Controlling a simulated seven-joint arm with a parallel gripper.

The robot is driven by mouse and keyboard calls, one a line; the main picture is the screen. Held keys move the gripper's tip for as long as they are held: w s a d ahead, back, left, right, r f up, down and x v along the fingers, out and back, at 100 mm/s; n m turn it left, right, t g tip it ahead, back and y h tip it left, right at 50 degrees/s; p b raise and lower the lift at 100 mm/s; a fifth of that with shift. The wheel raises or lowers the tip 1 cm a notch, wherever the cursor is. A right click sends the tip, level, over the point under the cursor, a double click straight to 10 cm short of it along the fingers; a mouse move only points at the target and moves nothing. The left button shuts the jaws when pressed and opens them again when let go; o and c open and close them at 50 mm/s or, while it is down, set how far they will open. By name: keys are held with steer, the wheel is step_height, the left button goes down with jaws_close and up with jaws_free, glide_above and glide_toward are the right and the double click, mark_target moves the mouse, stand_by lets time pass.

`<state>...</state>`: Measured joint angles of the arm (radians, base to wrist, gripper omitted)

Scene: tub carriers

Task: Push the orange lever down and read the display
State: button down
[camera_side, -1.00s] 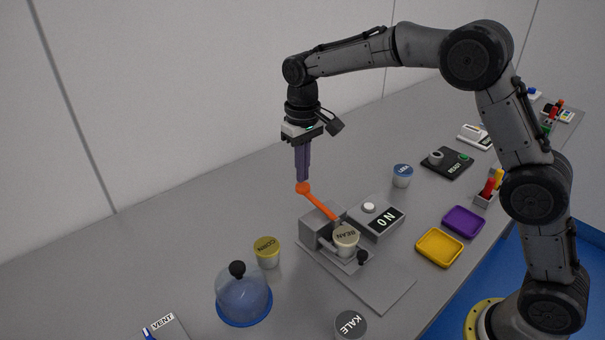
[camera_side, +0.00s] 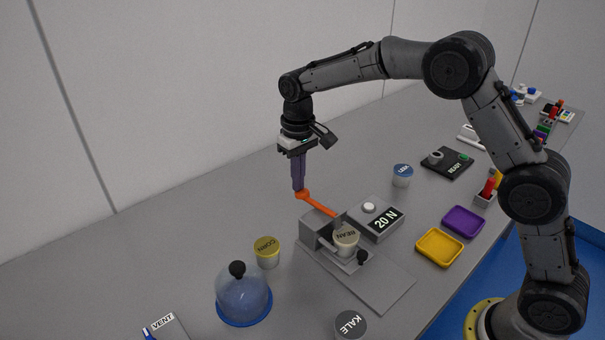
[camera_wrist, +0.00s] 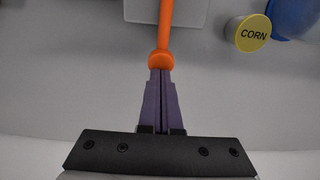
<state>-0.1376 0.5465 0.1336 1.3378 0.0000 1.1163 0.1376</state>
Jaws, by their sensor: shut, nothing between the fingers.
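The orange lever (camera_side: 318,205) rises at a slant from the grey press fixture (camera_side: 318,228), its round knob at the upper left end. My gripper (camera_side: 299,189) is shut and empty, pointing down, with its purple fingertips at the knob, seemingly touching it. In the wrist view the fingertips (camera_wrist: 160,72) meet the orange knob (camera_wrist: 161,60). The display (camera_side: 385,219) on the grey box reads "20 N". A tub labelled BEAN (camera_side: 345,241) sits in the fixture under the lever's arm.
A CORN tub (camera_side: 267,252) and a blue-based clear dome (camera_side: 243,296) stand left of the fixture. A KALE tub (camera_side: 350,325) is in front. Yellow (camera_side: 439,247) and purple (camera_side: 463,221) trays lie right. The table left of the lever is clear.

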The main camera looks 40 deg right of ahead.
steer(key=shift+f, duration=0.2)
steer(key=w+r, duration=0.3)
steer(key=r, duration=1.1)
steer(key=shift+w, duration=0.25)
